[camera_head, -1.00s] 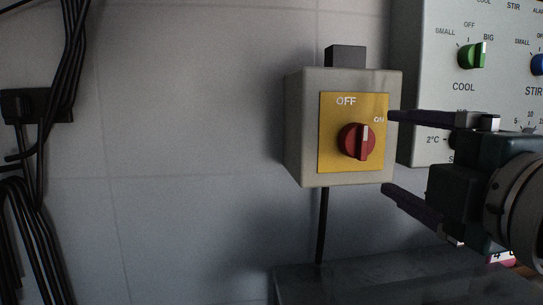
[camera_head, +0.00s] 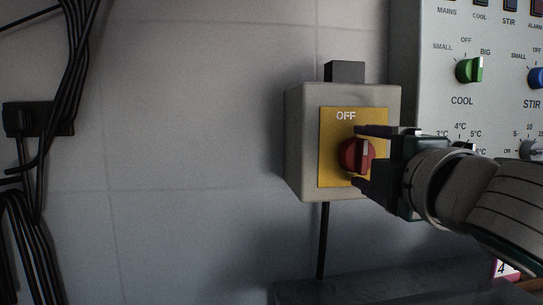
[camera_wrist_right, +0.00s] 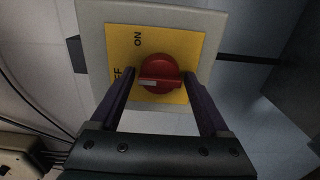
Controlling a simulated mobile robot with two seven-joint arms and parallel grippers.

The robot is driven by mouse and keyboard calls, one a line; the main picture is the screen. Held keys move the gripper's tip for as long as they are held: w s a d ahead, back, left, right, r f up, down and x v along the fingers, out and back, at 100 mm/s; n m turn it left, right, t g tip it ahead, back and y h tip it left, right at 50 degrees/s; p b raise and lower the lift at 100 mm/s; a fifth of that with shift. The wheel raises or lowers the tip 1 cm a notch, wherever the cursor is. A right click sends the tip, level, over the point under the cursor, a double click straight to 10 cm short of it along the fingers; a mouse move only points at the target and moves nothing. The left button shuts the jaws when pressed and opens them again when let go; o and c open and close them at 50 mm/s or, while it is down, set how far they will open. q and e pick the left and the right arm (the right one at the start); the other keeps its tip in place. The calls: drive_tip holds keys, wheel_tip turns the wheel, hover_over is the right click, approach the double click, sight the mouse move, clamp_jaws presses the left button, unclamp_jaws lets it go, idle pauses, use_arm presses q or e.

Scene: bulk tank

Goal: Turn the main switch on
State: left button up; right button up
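The main switch is a red rotary knob (camera_head: 350,155) on a yellow plate (camera_head: 338,178) on a grey box fixed to the wall. OFF is printed at the plate's top; ON is hidden in the head view but shows in the wrist view. There the knob (camera_wrist_right: 164,72) has its white mark toward the OFF side. My right gripper (camera_head: 364,158) is at the plate, open, with one finger above and one below the knob. In the wrist view its fingers (camera_wrist_right: 160,80) stand either side of the knob; contact is not clear. My left gripper is not in view.
A control panel (camera_head: 430,60) with a green COOL knob (camera_head: 469,70) and other dials is right of the box, close to my right arm. Black cables (camera_head: 45,130) hang at the left. A dark surface (camera_head: 390,288) lies below. The wall between is bare.

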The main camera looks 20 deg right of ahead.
drive_tip(key=c, duration=1.1)
drive_tip(key=m+p, duration=0.1)
drive_tip(key=m, duration=0.3)
drive_tip(key=shift+m+p, duration=0.3)
drive_tip(key=shift+p, duration=0.05)
drive_tip(key=m+p, duration=0.2)
drive_tip(key=m, duration=0.2)
drive_tip(key=shift+r+m, duration=0.1)
drive_tip(key=shift+m, duration=0.2)
drive_tip(key=m+p, duration=0.3)
drive_tip(key=m, duration=0.2)
drive_tip(key=shift+m+p, duration=0.9)
drive_tip(key=shift+m, duration=0.9)
